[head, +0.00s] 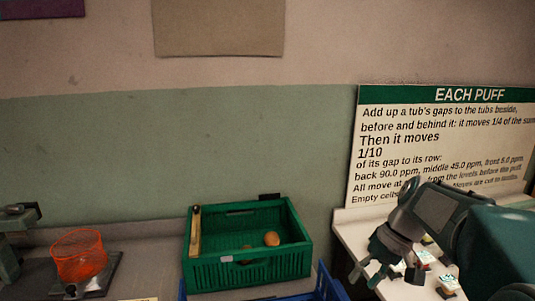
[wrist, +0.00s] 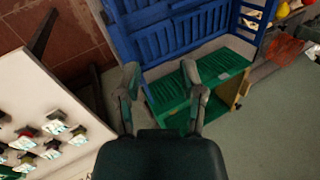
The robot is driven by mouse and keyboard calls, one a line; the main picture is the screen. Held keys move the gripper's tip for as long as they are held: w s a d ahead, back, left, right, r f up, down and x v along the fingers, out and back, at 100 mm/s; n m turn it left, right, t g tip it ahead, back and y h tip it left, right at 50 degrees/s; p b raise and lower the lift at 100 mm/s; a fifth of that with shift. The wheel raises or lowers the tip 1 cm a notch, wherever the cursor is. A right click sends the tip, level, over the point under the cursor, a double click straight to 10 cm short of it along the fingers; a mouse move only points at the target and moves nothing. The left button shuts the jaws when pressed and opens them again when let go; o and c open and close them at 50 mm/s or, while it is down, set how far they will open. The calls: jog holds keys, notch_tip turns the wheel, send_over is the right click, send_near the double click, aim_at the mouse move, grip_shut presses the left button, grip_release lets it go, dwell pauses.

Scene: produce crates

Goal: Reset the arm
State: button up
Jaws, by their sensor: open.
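My arm reaches in from the right of the head view, folded over the white table (head: 350,232). My gripper (head: 385,272) hangs at the table's left part, pointing down. In the wrist view my gripper (wrist: 160,78) has its two fingers spread apart with nothing between them. Beyond the fingertips lie a blue crate (wrist: 180,38) and a green crate (wrist: 172,90). Whether the fingers touch anything is not clear, but they look clear of the crates.
The green crate (head: 255,268) holds a brown round item (head: 271,239). An orange mesh basket (head: 78,256) sits on a scale at left. A blue crate (head: 330,285) is at the bottom edge. Small labelled tubs (wrist: 55,125) stand on the white table. A sign (head: 440,140) hangs behind.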

jog(key=s+a+t+h, duration=0.2)
jog(key=s+t, duration=0.1)
jog(key=s, duration=0.5)
jog(key=s+a+t+h, duration=0.2)
jog(key=s+t+h, duration=0.1)
jog(key=s, duration=0.6)
jog(key=shift+f, duration=0.45)
jog(key=shift+a, duration=0.1)
